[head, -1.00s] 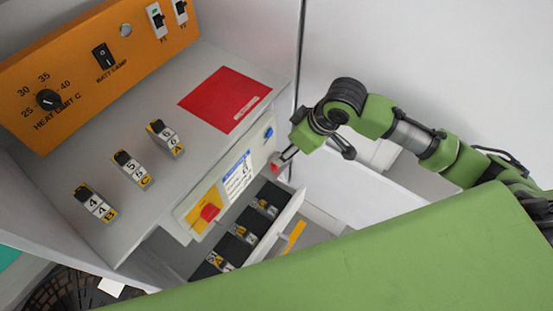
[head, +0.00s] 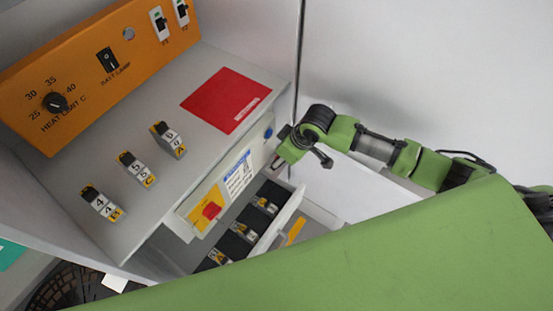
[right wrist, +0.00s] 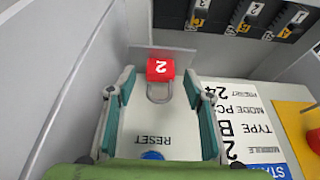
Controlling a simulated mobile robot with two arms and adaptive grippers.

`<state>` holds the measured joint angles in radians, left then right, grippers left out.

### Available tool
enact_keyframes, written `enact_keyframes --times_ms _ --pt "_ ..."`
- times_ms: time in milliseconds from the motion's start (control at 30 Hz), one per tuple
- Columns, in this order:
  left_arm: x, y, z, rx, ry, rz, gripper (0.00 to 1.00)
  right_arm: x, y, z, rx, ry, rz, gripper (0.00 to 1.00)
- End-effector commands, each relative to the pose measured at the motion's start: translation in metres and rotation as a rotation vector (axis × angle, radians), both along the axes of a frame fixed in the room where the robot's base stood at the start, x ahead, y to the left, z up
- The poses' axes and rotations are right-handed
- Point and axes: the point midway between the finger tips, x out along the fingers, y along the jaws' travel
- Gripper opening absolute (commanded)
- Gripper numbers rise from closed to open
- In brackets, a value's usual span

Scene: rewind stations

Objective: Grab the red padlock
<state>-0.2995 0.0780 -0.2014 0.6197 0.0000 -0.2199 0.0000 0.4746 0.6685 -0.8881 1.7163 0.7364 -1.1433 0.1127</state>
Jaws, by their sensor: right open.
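The red padlock (right wrist: 160,69), marked 2, shows in the right wrist view with its grey shackle toward me, against the pale panel above the word RESET. My right gripper (right wrist: 160,82) is open, with one finger on each side of the padlock and a gap on both sides. In the head view my right gripper (head: 284,154) is at the right end of the control panel, and the padlock is hidden there. My left gripper is not in view.
An open drawer (head: 284,222) holds several numbered black-and-yellow blocks below the panel. A blue button (right wrist: 152,155) and a red knob (head: 211,210) are on the panel. Several numbered blocks and a red square (head: 226,98) are on the grey top.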

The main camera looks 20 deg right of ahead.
Motion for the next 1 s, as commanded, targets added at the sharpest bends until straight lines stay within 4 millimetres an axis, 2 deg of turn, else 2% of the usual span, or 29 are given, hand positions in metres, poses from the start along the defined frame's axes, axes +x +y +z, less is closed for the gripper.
enact_keyframes --times_ms 167,400,433,500,600,1000 --pt "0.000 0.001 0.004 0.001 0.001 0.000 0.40 0.005 0.004 -0.017 -0.001 0.000 0.000 0.47" --pt "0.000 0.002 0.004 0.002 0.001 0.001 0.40 0.006 0.005 -0.019 -0.001 -0.001 0.001 0.47" --pt "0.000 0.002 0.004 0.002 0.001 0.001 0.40 0.006 0.005 -0.019 -0.001 -0.001 0.001 0.45" --pt "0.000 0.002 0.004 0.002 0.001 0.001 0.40 0.006 0.005 -0.019 -0.001 -0.001 0.001 0.26" --pt "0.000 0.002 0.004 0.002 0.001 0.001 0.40 0.006 0.005 -0.019 -0.001 -0.001 0.001 0.05" --pt "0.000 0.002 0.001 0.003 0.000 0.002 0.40 0.006 0.005 -0.016 0.000 -0.002 0.001 0.05"
